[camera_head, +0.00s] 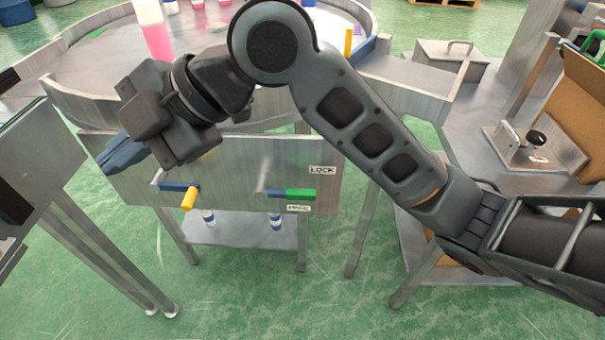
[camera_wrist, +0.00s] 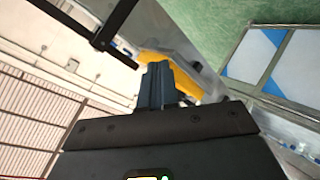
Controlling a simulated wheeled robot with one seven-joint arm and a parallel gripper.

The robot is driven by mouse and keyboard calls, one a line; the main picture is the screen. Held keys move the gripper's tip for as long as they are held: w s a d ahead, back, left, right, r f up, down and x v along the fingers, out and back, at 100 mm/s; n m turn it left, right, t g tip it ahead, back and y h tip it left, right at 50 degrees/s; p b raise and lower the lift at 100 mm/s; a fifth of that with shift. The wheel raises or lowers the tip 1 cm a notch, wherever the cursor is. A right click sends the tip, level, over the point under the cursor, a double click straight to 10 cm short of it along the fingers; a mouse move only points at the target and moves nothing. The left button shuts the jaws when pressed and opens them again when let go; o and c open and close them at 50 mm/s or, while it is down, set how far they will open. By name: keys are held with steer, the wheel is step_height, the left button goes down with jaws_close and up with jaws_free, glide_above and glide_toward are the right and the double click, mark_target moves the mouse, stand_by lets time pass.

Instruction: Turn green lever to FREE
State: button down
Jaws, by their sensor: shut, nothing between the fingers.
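The green lever (camera_head: 299,194) is on the grey front panel (camera_head: 240,160) of the machine in the head view. Its handle lies level, pointing right from a silver pivot, with a blue part beside the green. The LOCK label (camera_head: 322,170) is above it and the FREE label (camera_head: 298,208) is just below it. My gripper (camera_head: 118,158) is at the panel's left end, well left of the green lever and apart from it. Its blue fingers point left and down. In the wrist view the fingers (camera_wrist: 158,84) are together and empty; the green lever does not show there.
A second lever with a yellow handle (camera_head: 189,198) is on the same panel, between my gripper and the green lever. A round table with bottles (camera_head: 153,28) stands behind. A steel table (camera_head: 40,170) is close on the left. Open floor lies in front of the panel.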

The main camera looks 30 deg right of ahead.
steer(key=d+f+n+g+h+p, duration=0.15)
steer(key=d+n+g+h, duration=0.35)
steer(key=d, duration=0.6)
steer(key=h, duration=0.6)
glide_above(302, 192)
step_height(302, 192, down, 14)
steer(key=shift+f, duration=0.15)
